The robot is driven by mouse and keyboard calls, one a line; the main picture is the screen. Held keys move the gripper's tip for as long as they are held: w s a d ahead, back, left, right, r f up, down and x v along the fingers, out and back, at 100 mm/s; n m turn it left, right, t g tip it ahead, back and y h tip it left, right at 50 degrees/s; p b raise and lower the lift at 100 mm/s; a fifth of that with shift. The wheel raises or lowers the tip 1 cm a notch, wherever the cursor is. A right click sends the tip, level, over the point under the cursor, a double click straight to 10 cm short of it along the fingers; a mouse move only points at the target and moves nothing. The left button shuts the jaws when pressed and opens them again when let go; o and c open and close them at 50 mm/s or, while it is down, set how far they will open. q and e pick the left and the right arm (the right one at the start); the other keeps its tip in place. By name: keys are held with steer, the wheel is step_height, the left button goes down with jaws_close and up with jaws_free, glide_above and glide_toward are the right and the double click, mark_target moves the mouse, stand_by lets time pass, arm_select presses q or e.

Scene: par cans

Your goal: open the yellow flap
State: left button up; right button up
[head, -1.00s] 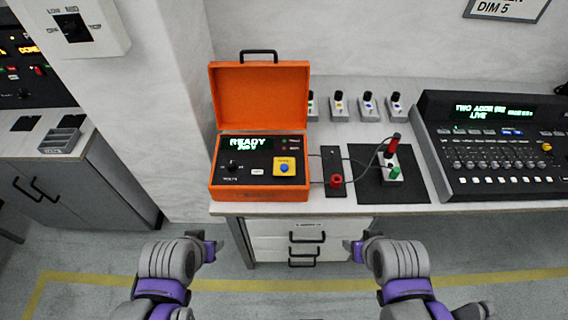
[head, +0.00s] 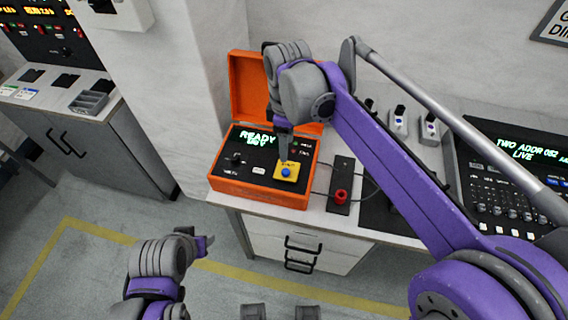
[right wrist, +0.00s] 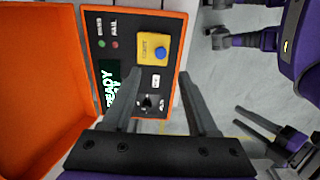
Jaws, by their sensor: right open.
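The yellow flap (head: 291,166) is a small square piece on the black panel of the open orange case (head: 240,187), at the panel's front right. A round blue button shows at it. In the right wrist view the yellow flap (right wrist: 146,41) looks flat against the panel, with dark lettering. My right gripper (head: 284,148) reaches down over the panel, just behind the flap in the head view. In the wrist view its fingers (right wrist: 162,74) are spread with nothing between them. I cannot tell whether a finger touches the flap. My left gripper (head: 204,245) hangs in front of the bench, away from the case.
The case's raised lid (head: 247,85) stands behind my right gripper. A black plate with a red terminal (head: 341,195) lies right of the case, with cables. A mixing console (head: 500,190) is farther right. The floor in front is clear.

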mark_target(286, 171)
step_height(286, 171, down, 11)
steer(key=shift+a+r+b, duration=0.1)
steer(key=shift+r+b, duration=0.1)
steer(key=shift+b, duration=0.15)
jaws_close()
stand_by(0.3)
